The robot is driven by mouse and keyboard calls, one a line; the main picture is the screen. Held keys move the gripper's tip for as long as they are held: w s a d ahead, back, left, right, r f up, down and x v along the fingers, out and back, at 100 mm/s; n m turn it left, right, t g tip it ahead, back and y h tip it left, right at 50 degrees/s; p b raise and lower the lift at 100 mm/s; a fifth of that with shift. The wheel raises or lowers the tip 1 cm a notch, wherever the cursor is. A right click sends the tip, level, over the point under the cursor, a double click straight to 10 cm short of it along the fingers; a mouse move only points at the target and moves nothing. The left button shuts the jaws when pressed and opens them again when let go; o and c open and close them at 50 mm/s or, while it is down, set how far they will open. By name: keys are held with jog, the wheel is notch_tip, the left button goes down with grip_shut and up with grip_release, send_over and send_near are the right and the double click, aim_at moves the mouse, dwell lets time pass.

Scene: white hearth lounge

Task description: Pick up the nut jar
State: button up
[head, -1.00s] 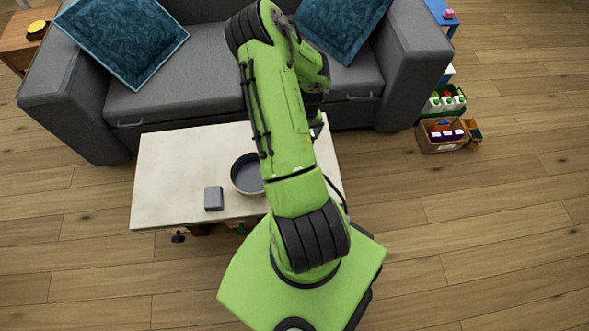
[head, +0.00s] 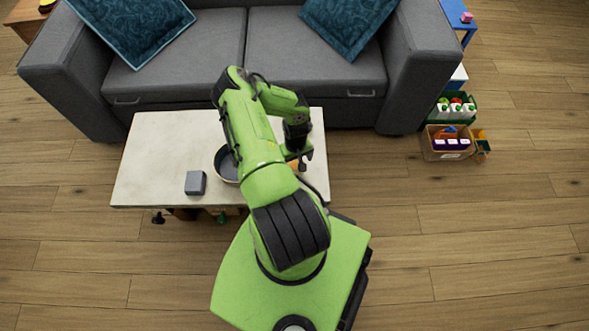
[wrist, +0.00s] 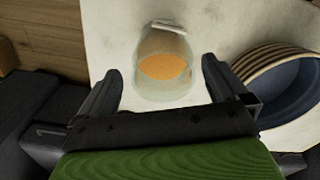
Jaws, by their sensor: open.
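The nut jar (wrist: 163,62) is a clear glass jar with orange contents and a pale lid or rim piece at its top in the wrist view. It stands on the pale table top, just ahead of and between my fingertips. My gripper (wrist: 160,84) is open, one finger to each side of the jar, with visible gaps and nothing held. In the head view my gripper (head: 303,162) is low over the right part of the table. A small orange patch beside it there seems to be the jar, which is mostly hidden by my arm.
A round bowl (wrist: 289,92) with a striped wall and dark blue inside stands close to the right finger. A grey block (head: 195,183) is on the white table (head: 150,160). A grey sofa (head: 190,80) stands behind the table. Crates (head: 448,143) stand on the floor at right.

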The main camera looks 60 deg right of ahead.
jog(key=f+b, duration=0.2)
jog(key=f, duration=0.3)
jog(key=shift+a+f, duration=0.2)
jog(key=shift+c, duration=0.5)
jog(key=shift+r, duration=0.1)
jog(key=c, duration=1.1)
notch_tip(320, 180, up, 10)
jog(key=p, duration=0.3)
jog(key=shift+p, duration=0.35)
